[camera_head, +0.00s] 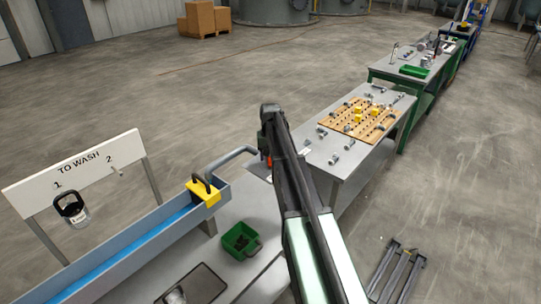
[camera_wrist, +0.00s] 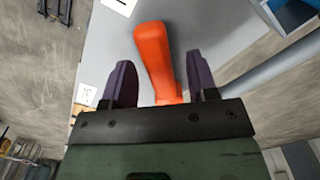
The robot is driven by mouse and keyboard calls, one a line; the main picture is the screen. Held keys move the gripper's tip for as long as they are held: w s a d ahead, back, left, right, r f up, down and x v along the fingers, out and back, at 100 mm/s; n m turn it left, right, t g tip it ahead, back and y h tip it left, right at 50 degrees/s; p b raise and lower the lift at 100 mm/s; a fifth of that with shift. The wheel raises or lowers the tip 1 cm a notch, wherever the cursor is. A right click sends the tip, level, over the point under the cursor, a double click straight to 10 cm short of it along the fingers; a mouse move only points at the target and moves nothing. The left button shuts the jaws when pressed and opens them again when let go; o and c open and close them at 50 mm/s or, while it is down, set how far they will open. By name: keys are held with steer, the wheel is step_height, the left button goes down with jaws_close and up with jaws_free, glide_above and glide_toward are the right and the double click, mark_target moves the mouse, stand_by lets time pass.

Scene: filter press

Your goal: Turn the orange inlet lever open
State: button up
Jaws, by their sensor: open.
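The orange inlet lever (camera_wrist: 155,55) fills the middle of the wrist view, on a grey surface. Its wide end points away from my gripper and its lower part runs down to the gripper's edge. My gripper (camera_wrist: 160,78) is open, with one dark finger on each side of the lever. The right finger is close to the lever's lower part; I cannot tell if they touch. The left finger is clearly apart from it. In the head view only a small bit of orange (camera_head: 268,160) shows beside my arm, which hides the rest and the gripper.
A grey trough with a blue inside (camera_head: 130,250) and a yellow block (camera_head: 204,192) lies to the left. A green bin (camera_head: 240,240) sits on the bench. A table with a pegboard (camera_head: 345,122) stands beyond my arm. A grey pipe (camera_wrist: 280,62) runs at right.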

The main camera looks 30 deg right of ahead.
step_height(320, 180, up, 11)
steer(key=p, duration=1)
steer(key=shift+f, duration=0.2)
steer(key=s+a+f+n+b, duration=0.2)
steer(key=s+a+f+b, duration=0.8)
steer(key=s+a, duration=0.2)
steer(key=s+a+f+n+b, duration=0.2)
steer(key=s+a+f+b, duration=0.8)
steer(key=s, duration=0.5)
steer(key=shift+s+a+f+n, duration=0.25)
steer(key=shift+s+a+n, duration=0.15)
steer(key=shift+a, duration=0.45)
